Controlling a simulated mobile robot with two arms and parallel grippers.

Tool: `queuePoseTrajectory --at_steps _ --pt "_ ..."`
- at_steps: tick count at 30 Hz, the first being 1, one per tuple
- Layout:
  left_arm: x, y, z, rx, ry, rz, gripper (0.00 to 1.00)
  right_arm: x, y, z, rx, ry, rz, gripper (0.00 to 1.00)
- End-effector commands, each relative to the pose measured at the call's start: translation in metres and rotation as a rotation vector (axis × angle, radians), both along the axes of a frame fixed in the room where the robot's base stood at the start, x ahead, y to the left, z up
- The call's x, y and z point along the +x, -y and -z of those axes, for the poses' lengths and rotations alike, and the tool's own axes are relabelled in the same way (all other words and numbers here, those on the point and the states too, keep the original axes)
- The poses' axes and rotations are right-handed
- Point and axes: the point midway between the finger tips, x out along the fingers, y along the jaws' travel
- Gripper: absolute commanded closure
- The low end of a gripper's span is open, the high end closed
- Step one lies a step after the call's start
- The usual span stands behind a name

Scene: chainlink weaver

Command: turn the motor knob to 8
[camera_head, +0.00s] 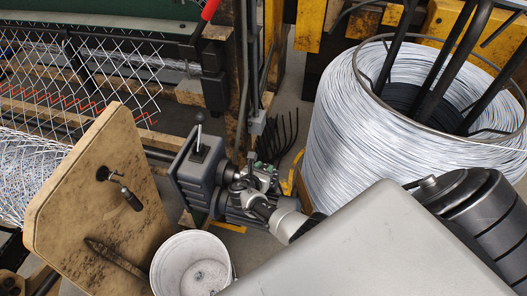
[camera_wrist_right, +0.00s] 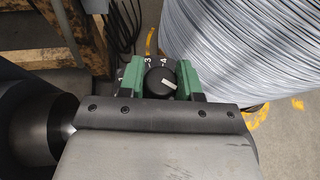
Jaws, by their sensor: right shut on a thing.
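The motor knob (camera_wrist_right: 160,81) is a round black dial with a pale pointer mark. The digits 3 and 4 show just beyond it in the right wrist view. My right gripper (camera_wrist_right: 161,76) is shut on the knob, with one green finger pad on each side. In the head view my right gripper (camera_head: 264,170) is at the motor unit (camera_head: 196,170), a grey box with a black-knobbed lever on top. My left gripper is not in view.
A large coil of silvery wire (camera_head: 345,130) stands close to the right of my right gripper. A white bucket (camera_head: 168,268) and a wooden board (camera_head: 75,205) with a black handle are at the left. Chain-link mesh (camera_head: 110,70) hangs behind.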

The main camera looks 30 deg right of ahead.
Motion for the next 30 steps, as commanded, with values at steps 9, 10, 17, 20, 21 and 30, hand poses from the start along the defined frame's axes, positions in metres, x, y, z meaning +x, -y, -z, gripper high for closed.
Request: queuePoseTrajectory --at_steps 9,10,17,20,21,30 --pt "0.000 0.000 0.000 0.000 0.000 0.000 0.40 0.000 0.001 0.000 -0.002 -0.001 0.001 0.42" --pt "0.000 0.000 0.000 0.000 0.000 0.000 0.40 0.000 0.001 0.000 -0.002 -0.001 0.001 0.42" --pt "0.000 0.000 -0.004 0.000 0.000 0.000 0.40 -0.005 -0.008 -0.005 0.000 -0.001 0.000 0.42" --pt "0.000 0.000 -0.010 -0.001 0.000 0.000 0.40 -0.013 -0.021 -0.012 0.002 0.000 -0.002 0.42" --pt "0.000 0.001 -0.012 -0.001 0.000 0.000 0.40 -0.017 -0.028 -0.015 0.002 -0.001 -0.001 0.42" --pt "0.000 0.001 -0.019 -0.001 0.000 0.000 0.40 -0.043 -0.072 -0.035 0.000 -0.001 0.000 0.42"
